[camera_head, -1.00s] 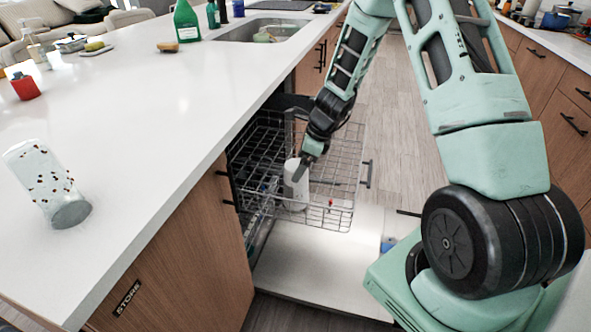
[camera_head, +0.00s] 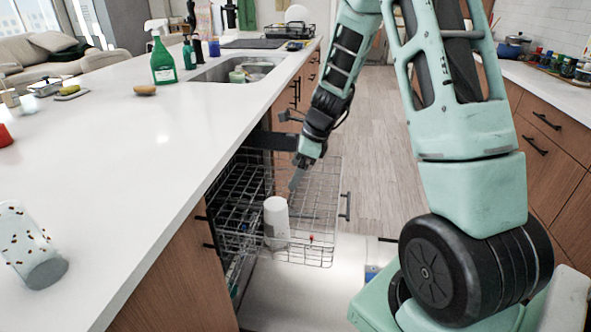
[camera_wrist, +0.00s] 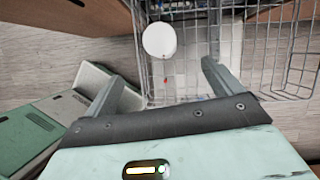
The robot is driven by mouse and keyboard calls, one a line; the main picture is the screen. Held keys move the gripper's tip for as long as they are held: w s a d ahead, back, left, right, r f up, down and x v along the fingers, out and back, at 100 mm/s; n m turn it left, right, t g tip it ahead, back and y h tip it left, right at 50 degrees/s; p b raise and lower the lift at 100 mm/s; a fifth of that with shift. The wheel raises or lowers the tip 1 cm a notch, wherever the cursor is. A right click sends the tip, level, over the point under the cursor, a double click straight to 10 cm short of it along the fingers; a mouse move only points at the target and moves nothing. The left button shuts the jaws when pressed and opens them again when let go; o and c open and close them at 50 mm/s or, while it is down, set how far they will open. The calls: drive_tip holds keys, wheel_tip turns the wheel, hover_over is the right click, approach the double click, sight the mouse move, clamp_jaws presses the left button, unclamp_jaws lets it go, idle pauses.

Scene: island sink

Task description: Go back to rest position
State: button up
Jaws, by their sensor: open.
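My gripper (camera_head: 297,179) is above the pulled-out dishwasher rack, beside and above a white cylindrical cup (camera_head: 277,221). In the wrist view my gripper (camera_wrist: 164,80) has its two fingers spread apart with nothing between them. The white cup (camera_wrist: 159,41) stands in the wire rack (camera_wrist: 275,60), beyond the fingertips and apart from them. The rack (camera_head: 325,215) also shows in the head view, extended out of the dishwasher.
The white island counter (camera_head: 130,150) runs along the left, with a speckled glass (camera_head: 28,247) near its edge. A sink (camera_head: 240,70) and a green spray bottle (camera_head: 163,62) are farther back. The floor aisle (camera_head: 385,150) beyond the rack is clear.

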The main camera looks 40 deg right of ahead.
drive_tip(key=s+a+r+n+g+p, duration=0.1)
drive_tip(key=s+a+r+n, duration=0.15)
drive_tip(key=a+n, duration=0.35)
drive_tip(key=s+a+r+n+g+p, duration=0.1)
drive_tip(key=s+a+r+n, duration=0.2)
drive_tip(key=a, duration=0.4)
drive_tip(key=s+a+r+n+p, duration=0.1)
drive_tip(key=a+r+n+p, duration=0.1)
drive_tip(key=a+r+n, duration=0.4)
drive_tip(key=s+a+r+n+h+p, duration=0.1)
drive_tip(key=s+a+n, duration=0.4)
drive_tip(key=s+n, duration=0.5)
drive_tip(key=s+a+r+n+g+h+p, duration=0.1)
drive_tip(key=s+a+r+n, duration=0.3)
drive_tip(key=s+n, duration=0.5)
drive_tip(key=s+a+p, duration=0.1)
drive_tip(key=a, duration=0.1)
drive_tip(key=shift+a+n+h, duration=0.3)
drive_tip(key=shift+n+h, duration=0.1)
